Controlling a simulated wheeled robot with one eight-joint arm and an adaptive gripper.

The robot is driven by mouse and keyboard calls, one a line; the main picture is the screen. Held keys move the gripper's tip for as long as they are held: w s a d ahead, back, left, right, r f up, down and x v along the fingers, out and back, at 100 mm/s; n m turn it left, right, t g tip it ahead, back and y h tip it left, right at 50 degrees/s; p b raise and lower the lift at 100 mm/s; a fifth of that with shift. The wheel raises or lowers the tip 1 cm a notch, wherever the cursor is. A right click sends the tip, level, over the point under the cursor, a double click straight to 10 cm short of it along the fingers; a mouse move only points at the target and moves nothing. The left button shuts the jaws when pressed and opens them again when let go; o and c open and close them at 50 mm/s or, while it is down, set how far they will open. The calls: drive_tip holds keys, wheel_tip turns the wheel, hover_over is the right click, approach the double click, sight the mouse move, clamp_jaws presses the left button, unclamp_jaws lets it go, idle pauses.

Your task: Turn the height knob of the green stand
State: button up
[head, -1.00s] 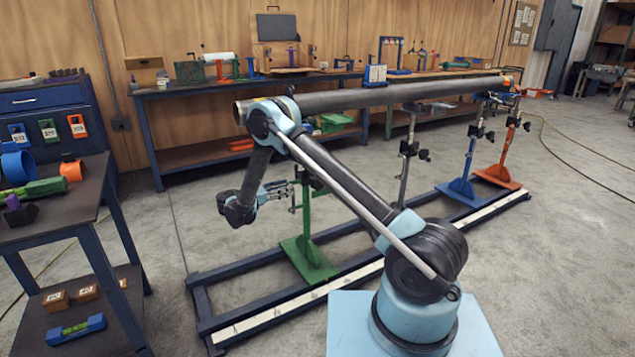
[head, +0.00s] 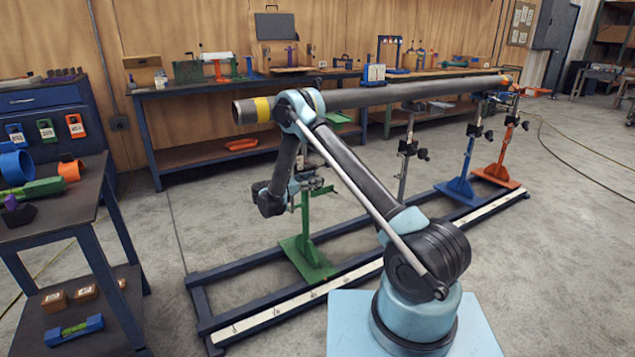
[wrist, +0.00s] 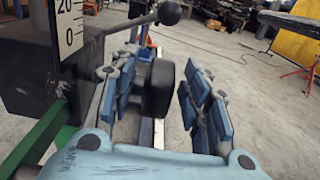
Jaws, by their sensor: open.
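The green stand (head: 306,240) stands on the blue rail frame under the near end of the long pipe (head: 400,95). In the wrist view its dark block with a white scale (wrist: 70,25) fills the upper left, and a green part (wrist: 40,135) shows below. A round black knob (wrist: 159,88) sits between my gripper's blue finger pads. My gripper (wrist: 160,100) is open, with one finger on each side of the knob. A gap shows on the right; the left finger is close to the knob. In the head view my gripper (head: 316,186) is at the stand's upper part, and the knob is hard to make out.
A dark lever with a ball end (wrist: 168,12) juts out above the knob in the wrist view. The blue stand (head: 463,185) and orange stand (head: 500,168) are farther along the rail frame (head: 235,322). A side table (head: 50,225) stands at left.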

sight(316, 176)
drive_tip(key=shift+x, duration=1.1)
clamp_jaws()
drive_tip(key=shift+y, duration=0.3)
drive_tip(key=g+y, duration=0.2)
drive_tip(key=y, duration=0.1)
drive_tip(key=shift+w+d+g+y, duration=0.3)
drive_tip(key=shift+d+g, duration=0.1)
drive_tip(key=g+y, duration=0.1)
drive_tip(key=y, duration=0.1)
drive_tip(key=shift+w+d+f+g+y, duration=0.15)
drive_tip(key=shift+w+d+g+y, duration=0.1)
drive_tip(key=shift+g+y, duration=0.15)
drive_tip(key=shift+d+f+g+y, duration=0.1)
drive_tip(key=shift+f+g+y, duration=0.1)
drive_tip(key=shift+g+y, duration=0.6)
drive_tip(key=shift+y, duration=0.3)
